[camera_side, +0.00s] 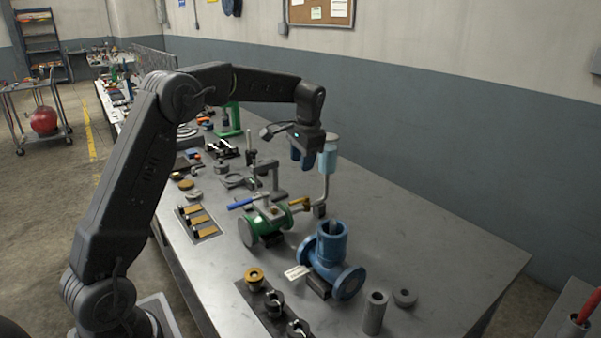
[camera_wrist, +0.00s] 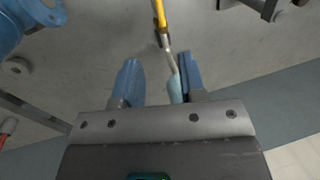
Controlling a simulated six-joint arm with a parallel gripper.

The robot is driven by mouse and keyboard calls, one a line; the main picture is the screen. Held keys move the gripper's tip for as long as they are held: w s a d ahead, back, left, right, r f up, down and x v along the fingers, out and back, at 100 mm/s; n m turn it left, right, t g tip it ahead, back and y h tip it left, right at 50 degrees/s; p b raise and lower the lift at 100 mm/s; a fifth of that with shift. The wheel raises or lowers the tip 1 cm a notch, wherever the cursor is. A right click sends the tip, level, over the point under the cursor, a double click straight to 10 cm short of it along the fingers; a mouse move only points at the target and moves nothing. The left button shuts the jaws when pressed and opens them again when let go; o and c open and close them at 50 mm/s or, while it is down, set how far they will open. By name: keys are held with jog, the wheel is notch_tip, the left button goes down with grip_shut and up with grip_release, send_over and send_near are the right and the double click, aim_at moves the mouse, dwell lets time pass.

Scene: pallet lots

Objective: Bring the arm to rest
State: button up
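My gripper (camera_side: 302,161) hangs from my arm above the metal workbench (camera_side: 440,238), its blue fingers pointing down. It also shows in the wrist view (camera_wrist: 158,76), where the two fingers stand apart with no object clamped between them. A light-blue cylinder (camera_side: 328,158) on a bent grey post (camera_side: 325,187) stands beside the gripper in the side view. In the wrist view this cylinder (camera_wrist: 175,89) appears close to the right finger; I cannot tell whether they touch.
A green valve assembly (camera_side: 266,222) with a blue handle and a blue flanged pipe fitting (camera_side: 332,252) stand on the bench below. The bench's right part is clear.

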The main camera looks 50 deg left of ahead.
jog(key=shift+d+r, duration=0.1)
jog(key=shift+r, duration=0.3)
jog(key=s+d+r+t, duration=0.3)
jog(key=s+d+r, duration=0.5)
jog(key=s+d, duration=0.45)
jog(key=s+d+f+t+h, duration=0.1)
jog(key=s+d+f, duration=0.1)
jog(key=s, duration=0.6)
jog(key=s+d+f+t+h, duration=0.1)
jog(key=s+d+f, duration=0.1)
jog(key=s+d, duration=0.3)
jog(key=s, duration=0.4)
jog(key=shift+d+f+n, duration=0.2)
jog(key=shift+f+n, duration=0.1)
jog(key=shift+f, duration=0.05)
jog(key=shift+o, duration=0.3)
